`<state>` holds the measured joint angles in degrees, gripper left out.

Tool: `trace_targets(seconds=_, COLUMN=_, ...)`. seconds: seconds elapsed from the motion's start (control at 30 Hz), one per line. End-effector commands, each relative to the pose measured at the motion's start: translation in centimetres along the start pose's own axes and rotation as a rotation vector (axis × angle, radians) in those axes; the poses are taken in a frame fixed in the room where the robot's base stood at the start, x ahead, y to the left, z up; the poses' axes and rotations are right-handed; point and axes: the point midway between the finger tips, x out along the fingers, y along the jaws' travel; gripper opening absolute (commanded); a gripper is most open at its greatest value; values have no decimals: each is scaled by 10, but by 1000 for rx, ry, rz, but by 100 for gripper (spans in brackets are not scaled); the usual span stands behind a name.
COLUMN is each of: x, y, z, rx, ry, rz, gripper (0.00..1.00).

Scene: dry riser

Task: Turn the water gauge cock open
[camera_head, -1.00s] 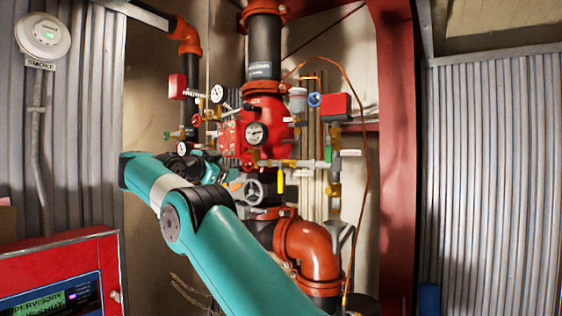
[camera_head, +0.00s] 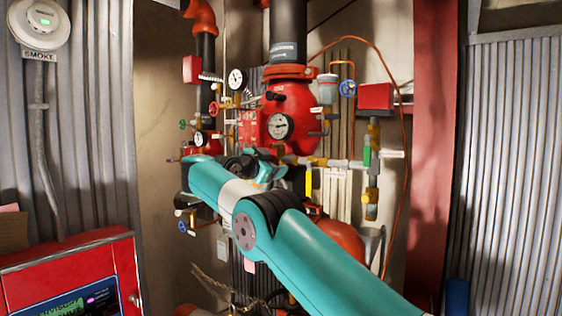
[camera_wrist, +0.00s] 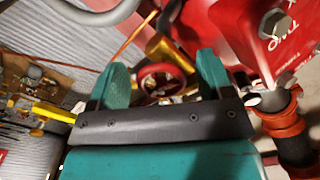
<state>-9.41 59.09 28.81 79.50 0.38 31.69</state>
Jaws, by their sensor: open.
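My gripper (camera_wrist: 161,65) is open in the wrist view, its two teal fingers apart with nothing held. A small red handwheel (camera_wrist: 160,82) shows in the gap between the fingers, with a brass fitting (camera_wrist: 163,48) just above it. I cannot tell whether the wheel is within the fingers or beyond them. I cannot tell which handle is the water gauge cock. My forearm and wrist hide the fittings below this gauge, and the fingertips are hard to make out there.
Two smaller gauges (camera_head: 236,79) (camera_head: 199,138) stand on the left piping. A yellow lever (camera_head: 309,182) hangs at right; a yellow part (camera_wrist: 52,112) shows left in the wrist view. A copper tube (camera_head: 402,140) curves down at right. A red panel (camera_head: 70,262) stands lower left.

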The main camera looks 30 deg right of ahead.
Motion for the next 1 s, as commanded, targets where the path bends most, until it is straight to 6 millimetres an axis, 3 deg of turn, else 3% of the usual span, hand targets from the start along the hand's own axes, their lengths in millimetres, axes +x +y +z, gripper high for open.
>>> trace_targets(seconds=0.23, x=-3, y=-2, z=2, rx=1, ry=-3, rz=-4, gripper=74)
trace_targets(seconds=0.4, x=-3, y=-2, z=1, rx=1, ry=-2, rz=-4, gripper=35)
trace_targets(seconds=0.47, x=-2, y=-2, z=1, rx=1, ry=-2, rz=-4, gripper=24)
trace_targets(seconds=0.77, x=-1, y=-1, z=0, rx=-26, ry=-1, rz=-3, gripper=24)
trace_targets(seconds=1.0, x=0, y=-1, z=-1, rx=-143, ry=1, rz=-3, gripper=24)
